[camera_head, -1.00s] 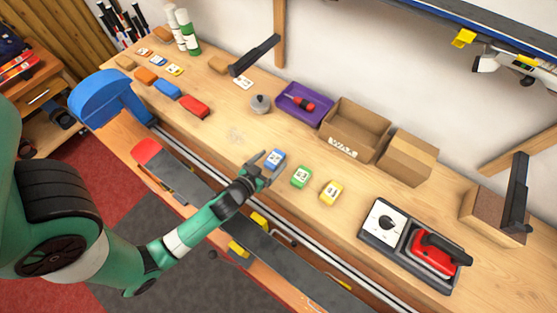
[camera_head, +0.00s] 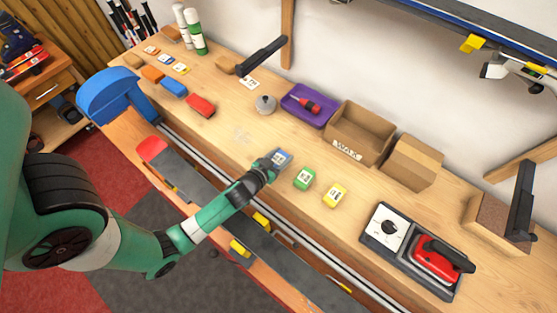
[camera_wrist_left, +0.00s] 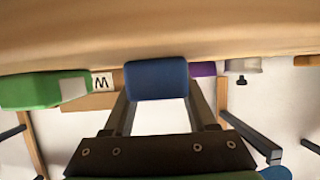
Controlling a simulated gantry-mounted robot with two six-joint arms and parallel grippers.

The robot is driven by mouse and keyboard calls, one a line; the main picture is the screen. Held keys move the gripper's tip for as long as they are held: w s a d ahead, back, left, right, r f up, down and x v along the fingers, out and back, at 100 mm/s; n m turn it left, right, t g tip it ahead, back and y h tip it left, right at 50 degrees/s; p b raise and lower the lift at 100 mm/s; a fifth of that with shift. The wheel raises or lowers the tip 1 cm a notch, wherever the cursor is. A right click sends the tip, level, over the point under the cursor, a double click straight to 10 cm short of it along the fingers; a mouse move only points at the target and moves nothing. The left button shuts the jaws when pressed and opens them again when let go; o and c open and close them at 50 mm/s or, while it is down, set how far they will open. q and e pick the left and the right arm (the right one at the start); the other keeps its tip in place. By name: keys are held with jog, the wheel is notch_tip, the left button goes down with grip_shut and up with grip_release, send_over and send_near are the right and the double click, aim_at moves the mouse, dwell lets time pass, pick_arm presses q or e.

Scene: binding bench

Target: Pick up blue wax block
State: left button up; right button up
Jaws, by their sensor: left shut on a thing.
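The blue wax block (camera_head: 281,157) is on the bench just left of the green block, with a white label on its top. My left gripper (camera_head: 273,163) is shut on it, with a finger on either side. In the left wrist view the blue block (camera_wrist_left: 157,80) sits between the two fingers of my left gripper (camera_wrist_left: 160,104). I cannot tell whether it is still touching the bench. My right gripper is not in view.
A green block (camera_head: 304,178) and a yellow block (camera_head: 335,195) stand to the right. Behind are a purple tray (camera_head: 308,105) and a cardboard wax box (camera_head: 357,133). A red iron (camera_head: 437,261) sits at the right. A ski (camera_head: 215,200) runs along the front.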

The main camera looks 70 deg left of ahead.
aim_at(283, 154)
pick_arm(q)
grip_shut()
jog(key=shift+r, duration=0.25)
notch_tip(283, 154, up, 2)
jog(key=shift+r+p, duration=0.15)
jog(key=shift+p, duration=0.45)
jog(key=d+r, duration=0.2)
jog(key=r, duration=0.1)
jog(key=shift+s+d+r, duration=0.35)
jog(key=shift+d, duration=0.05)
jog(key=s+d+r+p, duration=0.3)
jog(key=d+r+p, duration=0.3)
jog(key=d+p, duration=0.4)
jog(key=shift+s+d+r+p, duration=0.25)
jog(key=shift+s+r+p, duration=0.05)
jog(key=shift+s+p, duration=0.05)
